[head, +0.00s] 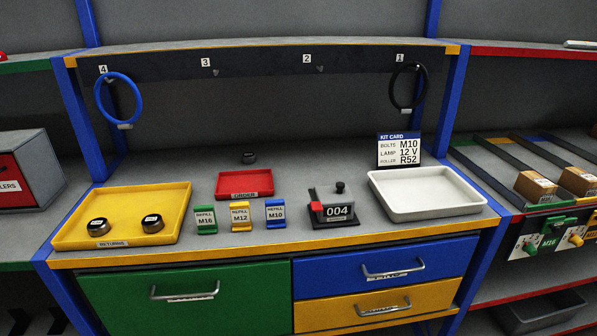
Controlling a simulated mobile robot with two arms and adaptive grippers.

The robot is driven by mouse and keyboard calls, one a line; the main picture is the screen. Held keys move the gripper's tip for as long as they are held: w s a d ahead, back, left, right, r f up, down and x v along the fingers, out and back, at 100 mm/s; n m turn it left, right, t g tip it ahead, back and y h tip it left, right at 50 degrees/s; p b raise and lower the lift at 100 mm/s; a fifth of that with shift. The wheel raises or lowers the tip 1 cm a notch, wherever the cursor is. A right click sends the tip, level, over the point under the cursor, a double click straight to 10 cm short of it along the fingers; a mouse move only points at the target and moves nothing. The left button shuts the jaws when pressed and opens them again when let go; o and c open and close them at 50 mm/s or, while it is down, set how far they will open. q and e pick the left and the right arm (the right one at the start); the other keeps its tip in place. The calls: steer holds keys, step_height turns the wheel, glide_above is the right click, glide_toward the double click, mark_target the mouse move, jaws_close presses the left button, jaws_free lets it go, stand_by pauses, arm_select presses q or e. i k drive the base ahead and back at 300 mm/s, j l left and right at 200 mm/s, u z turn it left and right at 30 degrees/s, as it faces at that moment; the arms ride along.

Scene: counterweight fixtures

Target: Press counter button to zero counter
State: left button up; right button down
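The counter (337,211) stands on the workbench, right of centre, on a dark base. Its display reads 004. A black round knob (340,187) sticks up from its top. A red part (313,203) sits at its left side. Which of these is the button, I cannot tell for sure. Neither of my grippers shows in the head view, and nothing touches the counter.
A white tray (378,182) stands close right of the counter; green, yellow and blue refill tags (275,213) stand left. Behind are a red tray (222,184) and a kit card (399,150). A yellow tray (73,220) holds two dark round pieces. Rings hang from the rail.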

mark_target(341, 185)
steer(key=i+j, duration=0.15)
steer(key=j, duration=0.2)
steer(key=i+j, duration=0.15)
steer(key=j, duration=0.25)
steer(key=i+j, duration=0.15)
steer(key=j, duration=0.2)
steer(key=i+z, duration=0.05)
